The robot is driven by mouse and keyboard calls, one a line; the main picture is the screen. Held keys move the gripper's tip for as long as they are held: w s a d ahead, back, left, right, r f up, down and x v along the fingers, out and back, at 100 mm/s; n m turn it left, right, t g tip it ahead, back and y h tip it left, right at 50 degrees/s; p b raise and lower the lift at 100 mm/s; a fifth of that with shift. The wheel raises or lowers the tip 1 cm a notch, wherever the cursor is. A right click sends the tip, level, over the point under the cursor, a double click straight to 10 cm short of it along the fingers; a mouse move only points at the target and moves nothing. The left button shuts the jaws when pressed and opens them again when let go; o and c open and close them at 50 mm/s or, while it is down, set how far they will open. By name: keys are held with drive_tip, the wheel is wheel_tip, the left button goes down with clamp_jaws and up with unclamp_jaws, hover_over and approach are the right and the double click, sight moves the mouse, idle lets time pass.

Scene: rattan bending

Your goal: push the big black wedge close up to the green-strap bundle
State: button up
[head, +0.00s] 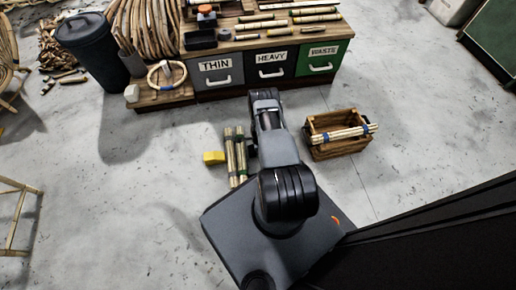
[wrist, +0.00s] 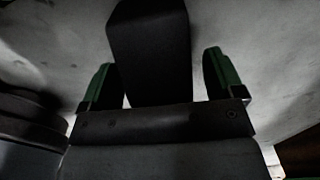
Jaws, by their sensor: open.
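The big black wedge (wrist: 148,40) fills the upper middle of the wrist view as a dark block. My gripper (wrist: 160,66) is open, with one green-padded finger on each side of the wedge and gaps between. I cannot tell whether the palm touches it. In the head view, rattan bundles (head: 236,158) lie side by side on the floor just left of my arm. My arm hides the rest.
A yellow block (head: 213,157) lies just left of the bundles. A wooden crate (head: 340,149) with a blue-strapped bundle (head: 343,133) across it stands right of my arm. The bench with labelled drawers (head: 271,72) stands behind.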

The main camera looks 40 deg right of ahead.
drive_tip(key=c, duration=1)
drive_tip(key=o, duration=1)
wheel_tip(320, 180, up, 14)
drive_tip(key=p, duration=0.6)
drive_tip(key=shift+f, duration=0.1)
